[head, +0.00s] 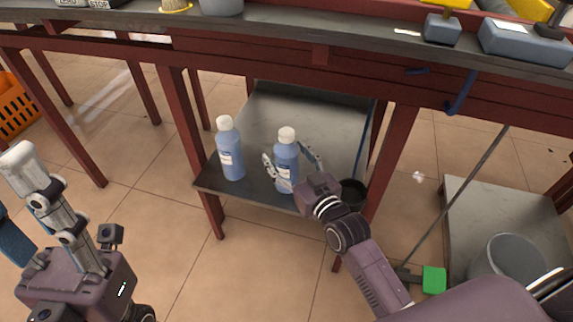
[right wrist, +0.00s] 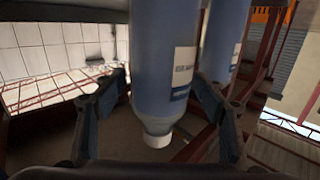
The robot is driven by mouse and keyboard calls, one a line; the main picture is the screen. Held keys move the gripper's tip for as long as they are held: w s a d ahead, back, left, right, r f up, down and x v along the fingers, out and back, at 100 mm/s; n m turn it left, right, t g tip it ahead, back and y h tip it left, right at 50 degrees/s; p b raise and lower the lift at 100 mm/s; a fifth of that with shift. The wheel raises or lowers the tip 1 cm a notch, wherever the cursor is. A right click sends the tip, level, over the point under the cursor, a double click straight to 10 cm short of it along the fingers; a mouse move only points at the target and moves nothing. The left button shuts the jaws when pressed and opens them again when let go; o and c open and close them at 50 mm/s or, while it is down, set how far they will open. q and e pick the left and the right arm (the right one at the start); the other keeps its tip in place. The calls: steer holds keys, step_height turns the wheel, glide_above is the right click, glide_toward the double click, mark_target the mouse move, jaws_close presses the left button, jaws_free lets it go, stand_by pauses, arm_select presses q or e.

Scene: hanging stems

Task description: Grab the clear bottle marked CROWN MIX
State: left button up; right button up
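Two blue-looking bottles with white caps stand upright on the low shelf. The right-hand bottle (head: 286,160) is between the fingers of my right gripper (head: 291,163). It also fills the middle of the right wrist view (right wrist: 165,60), upside down there, with a white label too small to read. The fingers (right wrist: 163,105) are spread on either side of it and appear apart from it. The left-hand bottle (head: 230,150) stands beside it; its label is unreadable too. I cannot tell which is marked CROWN MIX. My left gripper (head: 50,205) is at the lower left, away from the bottles.
The grey low shelf (head: 285,105) sits between dark red table legs under a worktop (head: 290,38). A dark round container (head: 353,192) is right of the gripper. A grey bucket (head: 507,262) stands at the lower right, an orange crate (head: 14,105) at the left.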

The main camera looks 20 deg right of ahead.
jaws_close()
steer(key=shift+r, duration=0.25)
